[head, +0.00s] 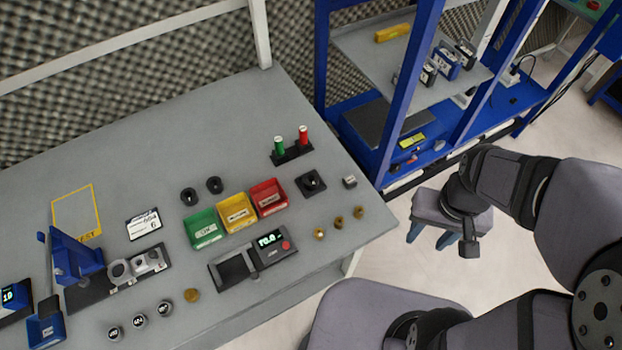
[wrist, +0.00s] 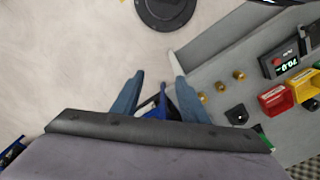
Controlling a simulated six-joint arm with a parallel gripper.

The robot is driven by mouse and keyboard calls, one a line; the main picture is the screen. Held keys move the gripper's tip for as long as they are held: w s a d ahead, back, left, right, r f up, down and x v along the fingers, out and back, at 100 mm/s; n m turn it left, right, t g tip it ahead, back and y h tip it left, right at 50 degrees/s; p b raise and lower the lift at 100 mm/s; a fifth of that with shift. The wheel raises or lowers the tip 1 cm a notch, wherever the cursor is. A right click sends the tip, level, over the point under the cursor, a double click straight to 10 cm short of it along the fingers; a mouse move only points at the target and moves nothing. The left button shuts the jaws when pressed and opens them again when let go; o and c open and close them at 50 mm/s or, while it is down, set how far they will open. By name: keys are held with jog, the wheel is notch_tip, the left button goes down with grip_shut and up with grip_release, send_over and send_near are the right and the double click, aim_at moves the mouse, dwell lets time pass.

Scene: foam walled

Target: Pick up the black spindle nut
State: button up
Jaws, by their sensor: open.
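Two small round black pieces with open centres stand side by side on the grey table behind the bins, a left one (head: 189,197) and a right one (head: 214,185). They look like spindle nuts; I cannot tell which one is meant. A black square block with a round middle (head: 311,183) lies right of the red bin and also shows in the wrist view (wrist: 237,115). My gripper (head: 431,237) hangs off the table's right edge, over the floor, well apart from these pieces. Its blue fingers are spread with nothing between them in the wrist view (wrist: 159,77).
Green (head: 203,229), yellow (head: 237,212) and red (head: 268,197) bins stand in front of the black pieces. A stand with green and red posts (head: 291,153) is behind. Several brass parts (head: 339,222) lie near the right edge. A blue-framed shelf (head: 400,100) stands beyond.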

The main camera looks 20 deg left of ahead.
jog(key=o, duration=0.4)
jog(key=shift+c, duration=0.2)
